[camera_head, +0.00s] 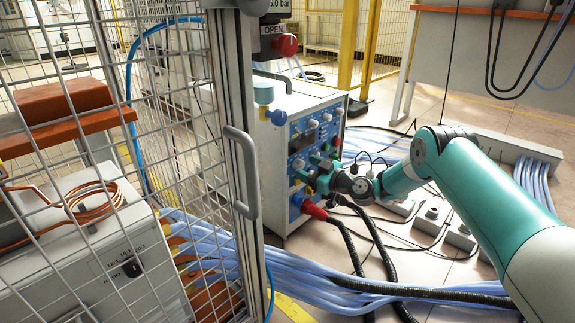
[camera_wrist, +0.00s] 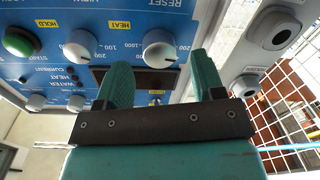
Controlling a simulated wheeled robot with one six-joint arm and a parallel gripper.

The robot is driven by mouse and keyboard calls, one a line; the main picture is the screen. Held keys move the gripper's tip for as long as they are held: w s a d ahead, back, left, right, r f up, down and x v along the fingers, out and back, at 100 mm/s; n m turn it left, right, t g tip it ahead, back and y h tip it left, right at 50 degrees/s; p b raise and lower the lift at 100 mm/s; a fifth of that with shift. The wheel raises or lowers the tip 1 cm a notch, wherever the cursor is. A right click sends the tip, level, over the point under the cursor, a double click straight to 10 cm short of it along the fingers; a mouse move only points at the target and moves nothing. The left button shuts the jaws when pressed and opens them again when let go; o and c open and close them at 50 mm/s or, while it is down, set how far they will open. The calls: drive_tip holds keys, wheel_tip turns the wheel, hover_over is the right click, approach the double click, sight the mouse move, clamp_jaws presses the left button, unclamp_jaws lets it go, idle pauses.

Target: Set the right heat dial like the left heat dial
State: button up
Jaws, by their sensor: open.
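The blue control panel (camera_head: 300,128) is on the front of a white cabinet. In the wrist view its lettering is upside down. Two white round dials flank a yellow HEAT label (camera_wrist: 119,24): one dial on the picture's left (camera_wrist: 77,47) and one on its right (camera_wrist: 160,49). Both have number scales; their exact pointer settings are too small to compare. My gripper (camera_wrist: 160,75) is open, with its teal fingers apart on either side below the picture-right dial. I see no contact with it. In the head view my gripper (camera_head: 318,172) is at the panel and hides part of it.
A grey housing with dark round ends (camera_wrist: 281,37) stands beside the panel. A mesh gate (camera_head: 232,190) stands left of the cabinet. Cables (camera_head: 375,245) cover the floor.

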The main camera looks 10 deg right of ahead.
drive_tip(key=shift+x, duration=1.05)
drive_tip(key=c, duration=0.9)
